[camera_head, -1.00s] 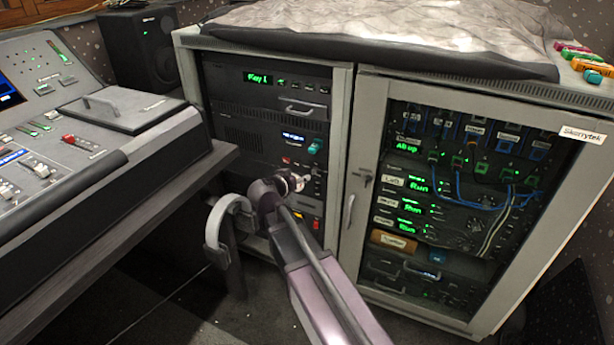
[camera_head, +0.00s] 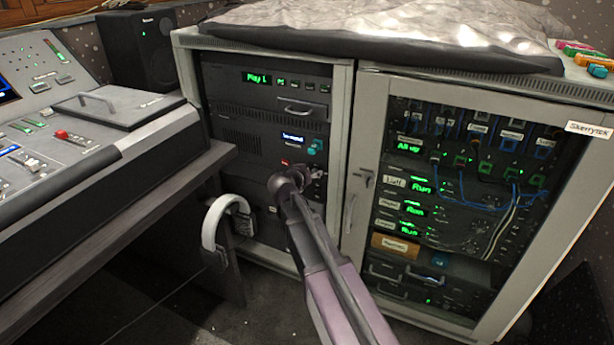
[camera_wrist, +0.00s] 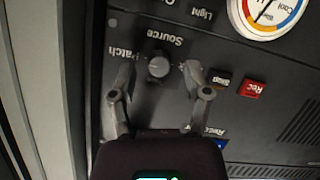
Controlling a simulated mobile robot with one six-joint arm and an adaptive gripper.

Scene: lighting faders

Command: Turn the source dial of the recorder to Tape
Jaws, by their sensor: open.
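The recorder's dark front panel (camera_wrist: 240,60) fills much of the wrist view, upside down. Its source dial (camera_wrist: 158,67) is a small grey round knob beside the word Source. The label Patch shows to the left of the dial; the label on the right is mostly covered by a finger. My gripper (camera_wrist: 158,72) is open, with one finger on each side of the dial and a visible gap to it. In the head view my gripper (camera_head: 302,177) is at the left rack and hides the dial.
A red Rec button (camera_wrist: 252,89) and a dark button (camera_wrist: 220,79) sit right of the fingers. A round Cool gauge (camera_wrist: 268,12) is at the top right. In the head view, headphones (camera_head: 212,222) hang near the desk edge, left of my arm. A glass-door rack (camera_head: 350,215) stands to the right.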

